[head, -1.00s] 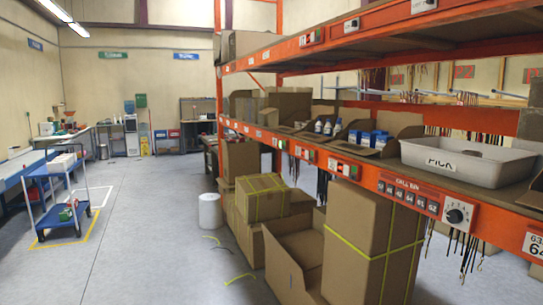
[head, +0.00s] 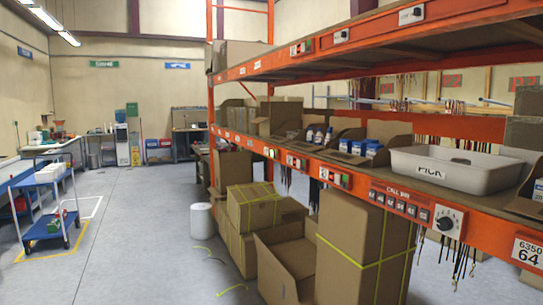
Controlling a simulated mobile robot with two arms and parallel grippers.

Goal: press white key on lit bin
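An orange rack beam (head: 240,141) crosses the view with small light-coloured control modules along it. One module (head: 334,177) below the blue-and-white boxes shows green and red spots. Another (head: 296,162) sits to its left, and a smaller one (head: 270,152) is farther along. A further module (head: 300,47) is on the upper beam. Their white keys are too small to make out, and I cannot tell which bin is lit. A "CALL BIN" panel (head: 400,205) with several number tiles and a black dial (head: 447,220) is nearer on the right. Neither gripper is in view.
A grey "PICK" tote (head: 455,170) stands on the shelf at right. Cardboard cartons (head: 365,240) and an open box (head: 287,265) fill the floor under the rack. A blue cart (head: 45,200) is at left. The grey aisle floor (head: 130,240) between is clear.

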